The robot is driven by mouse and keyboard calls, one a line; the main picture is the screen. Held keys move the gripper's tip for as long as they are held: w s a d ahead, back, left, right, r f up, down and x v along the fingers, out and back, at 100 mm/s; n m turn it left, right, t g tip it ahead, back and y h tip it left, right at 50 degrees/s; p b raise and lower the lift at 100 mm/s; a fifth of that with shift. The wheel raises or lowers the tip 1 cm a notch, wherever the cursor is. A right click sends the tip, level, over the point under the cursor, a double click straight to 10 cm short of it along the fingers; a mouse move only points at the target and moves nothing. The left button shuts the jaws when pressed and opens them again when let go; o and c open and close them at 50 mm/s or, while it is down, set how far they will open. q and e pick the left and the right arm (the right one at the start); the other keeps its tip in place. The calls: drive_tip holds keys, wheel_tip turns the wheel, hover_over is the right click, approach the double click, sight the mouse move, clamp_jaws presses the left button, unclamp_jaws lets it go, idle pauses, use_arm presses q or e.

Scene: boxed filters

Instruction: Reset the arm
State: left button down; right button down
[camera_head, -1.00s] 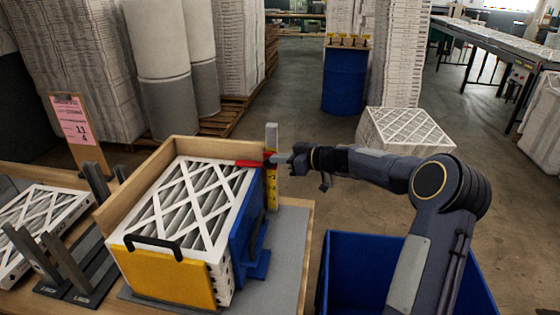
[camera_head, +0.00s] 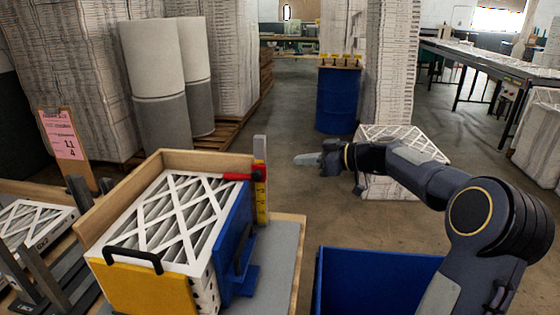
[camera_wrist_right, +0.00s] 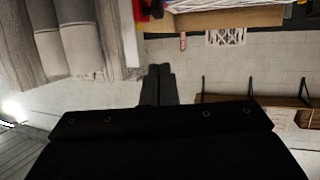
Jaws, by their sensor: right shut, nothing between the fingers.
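My right arm comes in from the right in the head view. Its gripper (camera_head: 308,159) is in the air to the right of the wooden box, pointing left, apart from the red handle (camera_head: 240,176). In the right wrist view the two dark fingers (camera_wrist_right: 159,84) are together with nothing between them. My left gripper is not in view. White pleated filters (camera_head: 172,220) stand in the wooden box (camera_head: 212,160), between a yellow front plate (camera_head: 148,290) with a black handle and a blue plate (camera_head: 236,235).
A blue bin (camera_head: 375,275) stands below my right arm. Behind it are a stack of boxed filters (camera_head: 392,187) and a blue drum (camera_head: 338,98). A pink sign (camera_head: 62,134) and dark upright brackets (camera_head: 42,272) are at the left. Open floor lies beyond the table.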

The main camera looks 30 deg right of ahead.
drive_tip(key=s+a+f+m+g+h, duration=0.25)
drive_tip(key=s+a+g, duration=0.25)
drive_tip(key=s+a, duration=0.95)
drive_tip(key=s+a+f+m+h, duration=0.1)
drive_tip(key=s+a+f+m, duration=0.1)
drive_tip(key=s+f, duration=0.3)
drive_tip(key=s+a+f+m+g+h, duration=0.1)
drive_tip(key=s+f+m, duration=0.3)
drive_tip(key=s, duration=1)
wheel_tip(320, 180, down, 2)
drive_tip(key=shift+a+f, duration=0.2)
drive_tip(key=shift+a, duration=0.45)
